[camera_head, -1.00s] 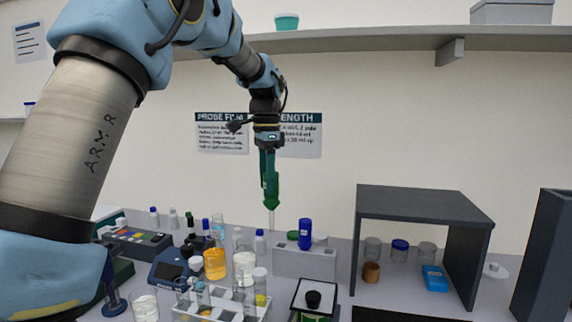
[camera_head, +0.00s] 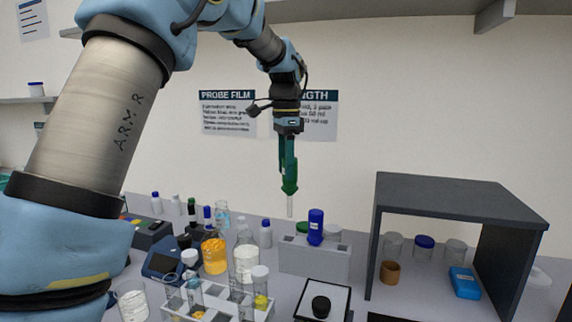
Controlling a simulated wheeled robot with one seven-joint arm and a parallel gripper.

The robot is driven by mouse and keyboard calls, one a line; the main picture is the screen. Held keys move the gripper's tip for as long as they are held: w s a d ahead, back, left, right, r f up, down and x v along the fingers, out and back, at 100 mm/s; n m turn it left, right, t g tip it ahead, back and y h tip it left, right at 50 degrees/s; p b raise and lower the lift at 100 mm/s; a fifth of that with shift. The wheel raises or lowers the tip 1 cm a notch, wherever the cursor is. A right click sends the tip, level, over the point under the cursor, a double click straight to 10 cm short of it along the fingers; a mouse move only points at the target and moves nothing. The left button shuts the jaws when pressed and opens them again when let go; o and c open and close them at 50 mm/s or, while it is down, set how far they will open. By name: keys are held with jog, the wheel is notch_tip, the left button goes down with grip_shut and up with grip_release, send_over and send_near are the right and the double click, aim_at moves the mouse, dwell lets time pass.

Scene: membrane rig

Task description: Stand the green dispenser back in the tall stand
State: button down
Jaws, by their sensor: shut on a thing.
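My gripper (camera_head: 288,133) is shut on the green dispenser (camera_head: 289,178) and points down. The dispenser hangs upright in the air, with its clear tip (camera_head: 290,206) lowest, to the upper left of a grey block (camera_head: 322,263) in the picture. A blue-capped blue bottle (camera_head: 316,228) and a green lid (camera_head: 302,228) show at the block's top; whether they rest on it or stand behind is unclear. I cannot tell for sure which thing is the tall stand. My arm hides the bench's left part.
A dark open-fronted shelf box (camera_head: 455,200) with jars stands at right. Several bottles, an amber jar (camera_head: 214,256) and a tube rack (camera_head: 212,308) crowd the left and middle. A white-topped plate with a black knob (camera_head: 321,306) is in front. A wall shelf (camera_head: 400,18) runs above.

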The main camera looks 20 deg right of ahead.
aim_at(286, 182)
jog(key=shift+r, duration=0.1)
jog(key=shift+s+r+n+p, duration=0.1)
jog(key=shift+r+n+p, duration=0.05)
jog(key=shift+n+p, duration=0.8)
jog(key=shift+a+n+p, duration=0.1)
jog(key=shift+n+p, duration=0.25)
jog(key=shift+n, duration=0.1)
jog(key=shift+s+f+n, duration=0.1)
jog(key=shift+f+n, duration=0.15)
jog(key=shift+n, duration=0.35)
notch_tip(286, 182, down, 4)
jog(key=b, duration=0.4)
jog(key=shift+f, duration=0.2)
notch_tip(286, 182, down, 8)
jog(key=b, duration=0.4)
jog(key=shift+f, duration=0.2)
